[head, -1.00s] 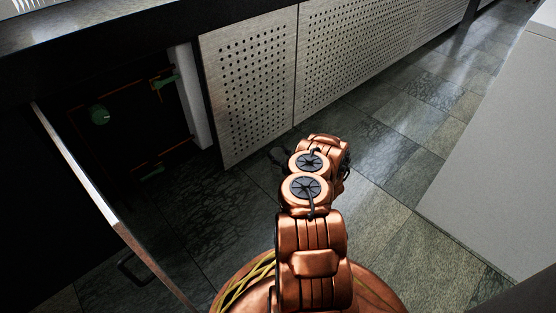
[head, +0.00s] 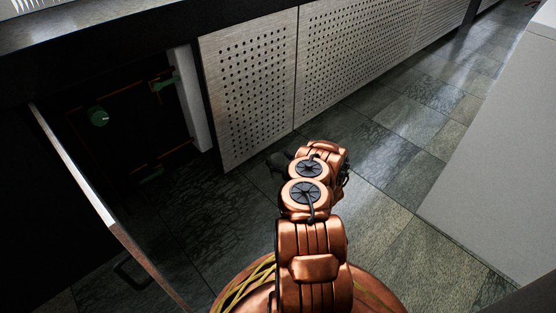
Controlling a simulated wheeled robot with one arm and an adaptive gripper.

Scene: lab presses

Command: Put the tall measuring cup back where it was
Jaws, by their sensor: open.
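The tall measuring cup is not visible in the head view. My gripper (head: 279,161) shows only as a small dark shape at the left of my copper arm, over the floor in front of the perforated panels. Most of it is hidden behind the arm, and I see nothing held in it. Sensibly no fingertip detail can be made out. An open cabinet (head: 195,98) with a dark inside stands at the left, apart from my gripper.
The cabinet door (head: 112,215) stands open at the left, with a dark handle. Perforated panels (head: 245,85) line the back. A pale block (head: 505,165) bounds the right. Tiled floor (head: 385,145) between is clear.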

